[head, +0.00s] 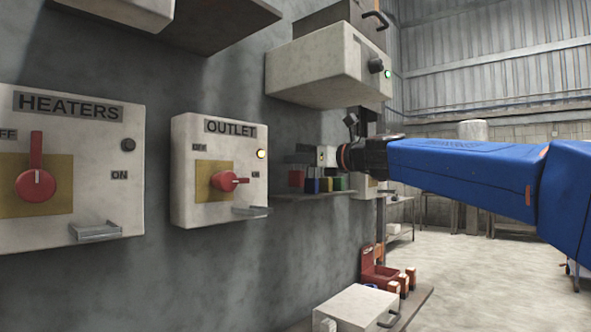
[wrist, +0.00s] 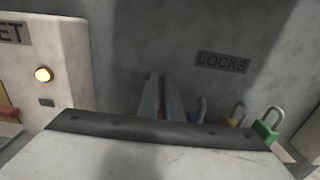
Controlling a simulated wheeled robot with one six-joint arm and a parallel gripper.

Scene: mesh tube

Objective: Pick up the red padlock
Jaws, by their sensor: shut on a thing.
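The red padlock (head: 295,178) is at the left end of a row of padlocks on a small wall shelf. My gripper (head: 297,158) is over it, with its fingers reaching in from the right. In the wrist view the two grey fingers of my gripper (wrist: 162,88) are close together, with a sliver of the red padlock (wrist: 161,115) between them. The gripper is shut on the red padlock. Most of the padlock is hidden in the wrist view by the fingers and the gripper's body. Whether it touches the shelf I cannot tell.
Blue (head: 312,185), yellow (head: 326,184) and green (head: 340,183) padlocks stand close to the right on the shelf (head: 310,196). The OUTLET box (head: 190,150) juts from the wall to the left. A large pale box (head: 330,70) overhangs above. A LOCKS label (wrist: 222,63) is on the wall.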

